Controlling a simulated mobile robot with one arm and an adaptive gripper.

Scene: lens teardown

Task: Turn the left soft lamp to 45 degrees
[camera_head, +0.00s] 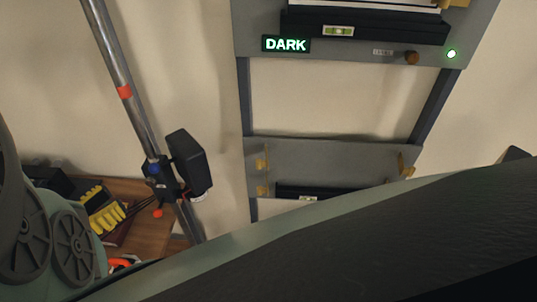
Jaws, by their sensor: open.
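A black box-shaped lamp head (187,158) is mounted on a steel pole (112,55) at the left of the head view. It looks like the left soft lamp. A small orange tip (157,213) shows below the clamp. The lamp's angle cannot be read from here. My gripper is not in view, so its place relative to the lamp cannot be told.
A grey rack (346,152) with a lit DARK sign (286,44) and a green light (451,54) stands right of the pole. A wooden table (152,233) with yellow-handled tools (104,212) is at lower left. My own large green-grey and black parts block the bottom.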

